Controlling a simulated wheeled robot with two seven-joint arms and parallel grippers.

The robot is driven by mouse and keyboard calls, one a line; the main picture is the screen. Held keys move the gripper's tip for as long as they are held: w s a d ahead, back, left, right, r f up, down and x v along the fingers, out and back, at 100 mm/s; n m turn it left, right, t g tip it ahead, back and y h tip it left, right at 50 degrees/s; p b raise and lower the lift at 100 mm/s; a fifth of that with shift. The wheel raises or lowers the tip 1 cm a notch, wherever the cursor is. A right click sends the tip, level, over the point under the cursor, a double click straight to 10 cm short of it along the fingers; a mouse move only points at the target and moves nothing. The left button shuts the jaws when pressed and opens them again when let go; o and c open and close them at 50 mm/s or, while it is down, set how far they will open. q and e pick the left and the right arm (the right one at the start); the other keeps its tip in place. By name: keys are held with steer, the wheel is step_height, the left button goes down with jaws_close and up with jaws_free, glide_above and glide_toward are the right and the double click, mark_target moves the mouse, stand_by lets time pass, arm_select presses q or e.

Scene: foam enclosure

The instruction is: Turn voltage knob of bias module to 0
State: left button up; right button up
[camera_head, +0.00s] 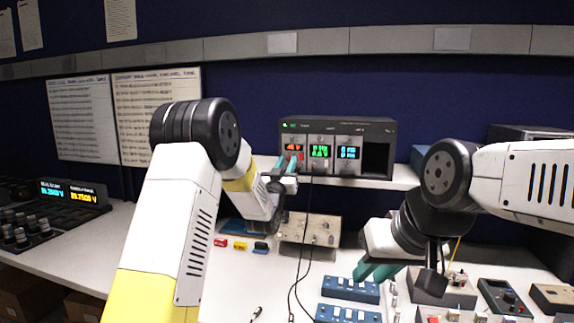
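A dark instrument rack (377,125) stands on the shelf. Its three module panels carry a red display (293,147), a green display (320,151) and a blue display (348,152). The module labels and digits are too small to read surely, so I cannot tell which is the bias module. My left gripper (288,164) has its teal fingers at the lower part of the red-display panel, hiding the control there. I cannot tell whether they touch or grip a knob. My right gripper (376,271) hangs low above the bench, its teal fingers pointing down-left near a blue box.
Blue boxes (350,290) and several small instruments (503,297) crowd the bench at front right. A beige box (309,230) stands below the shelf. A black cable (300,255) hangs from the rack. A console (65,204) stands at left.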

arm_select(q)
jaws_close()
